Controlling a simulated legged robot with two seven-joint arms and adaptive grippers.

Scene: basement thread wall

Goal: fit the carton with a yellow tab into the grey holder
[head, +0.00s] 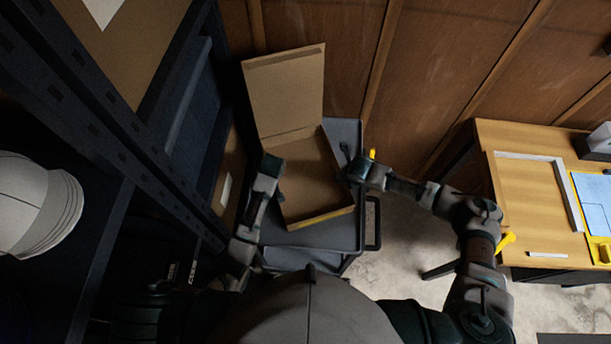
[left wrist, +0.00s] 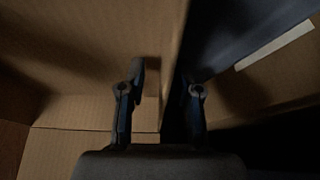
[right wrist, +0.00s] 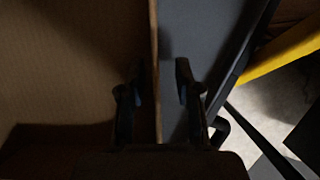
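An open brown carton (head: 312,180) lies on a grey cart, its lid flap (head: 285,95) raised at the back. A yellowish strip (head: 322,217) runs along its front edge; I cannot tell whether this is the yellow tab. My left gripper (head: 273,170) is at the carton's left wall; in the left wrist view its open fingers (left wrist: 160,98) straddle that wall. My right gripper (head: 349,164) is at the right wall; in the right wrist view its open fingers (right wrist: 157,88) stand either side of the thin wall edge (right wrist: 154,50). I cannot identify the grey holder for certain.
The grey cart (head: 346,133) has a handle (head: 374,225) at its right. A dark shelf rack (head: 110,125) with a white cap (head: 35,205) stands close on the left. A wooden desk (head: 530,190) stands right, with bare floor (head: 400,250) between.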

